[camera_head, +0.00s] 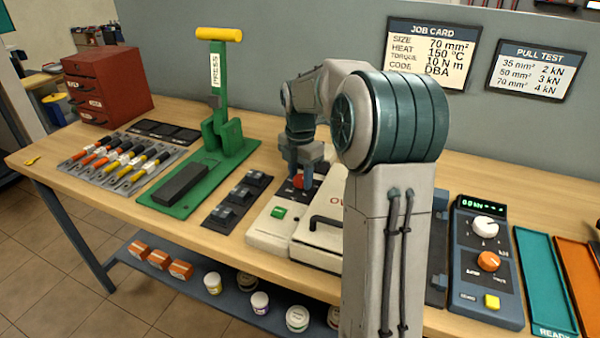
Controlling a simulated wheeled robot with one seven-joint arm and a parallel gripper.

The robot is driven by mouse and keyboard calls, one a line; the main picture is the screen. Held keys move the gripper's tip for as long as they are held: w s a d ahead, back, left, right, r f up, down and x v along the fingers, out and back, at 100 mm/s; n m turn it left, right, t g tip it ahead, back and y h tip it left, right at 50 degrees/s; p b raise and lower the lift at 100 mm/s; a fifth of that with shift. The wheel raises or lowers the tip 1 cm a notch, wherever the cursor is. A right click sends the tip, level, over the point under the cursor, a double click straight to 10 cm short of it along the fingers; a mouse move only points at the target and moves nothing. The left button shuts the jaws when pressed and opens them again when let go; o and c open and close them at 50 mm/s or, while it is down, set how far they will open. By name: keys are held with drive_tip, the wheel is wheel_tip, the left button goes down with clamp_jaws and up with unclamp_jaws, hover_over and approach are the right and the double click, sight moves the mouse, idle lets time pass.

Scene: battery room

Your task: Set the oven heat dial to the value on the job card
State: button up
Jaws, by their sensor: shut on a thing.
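The job card (432,54) on the back wall reads size 70 mm², heat 150 °C, torque 10 N m, code DBA. The pale oven (272,228) stands mid-bench, with a green button on its front part and a dark handle on its lid. My arm hides much of it. My gripper (303,182) points down at the back of the oven and is shut on the red heat dial (299,181). The dial is mostly covered by the fingers, and its scale and setting cannot be read.
A green press (222,130) with a yellow handle and a dark tray (237,200) stand left of the oven. A blue tester (484,262) with knobs and a teal tray (545,285) lie right. A pull test card (538,70) hangs on the wall.

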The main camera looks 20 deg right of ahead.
drive_tip(key=m+p, duration=0.2)
drive_tip(key=m, duration=0.3)
drive_tip(key=shift+w+r, duration=0.1)
drive_tip(key=m+p, duration=0.1)
drive_tip(key=m, duration=0.4)
drive_tip(key=shift+w+p, duration=0.1)
drive_tip(key=shift+p, duration=0.2)
drive_tip(key=m+p, duration=0.1)
drive_tip(key=m, duration=0.4)
drive_tip(key=m+p, duration=0.1)
drive_tip(key=m, duration=0.4)
drive_tip(key=shift+w+d+m, duration=0.1)
drive_tip(key=shift+d+m, duration=0.05)
drive_tip(key=shift+m, duration=0.25)
drive_tip(key=m, duration=0.5)
drive_tip(key=shift+d+p, duration=0.1)
drive_tip(key=shift+p, duration=0.25)
drive_tip(key=m+p, duration=0.1)
drive_tip(key=m, duration=0.4)
drive_tip(key=m+p, duration=0.1)
drive_tip(key=m, duration=0.3)
drive_tip(key=shift+d+m, duration=0.1)
drive_tip(key=shift+m, duration=0.2)
drive_tip(key=m, duration=0.2)
drive_tip(key=m+p, duration=0.1)
drive_tip(key=m, duration=0.1)
drive_tip(key=shift+s+m+p, duration=0.2)
drive_tip(key=shift+m+p, duration=0.1)
drive_tip(key=shift+m, duration=0.1)
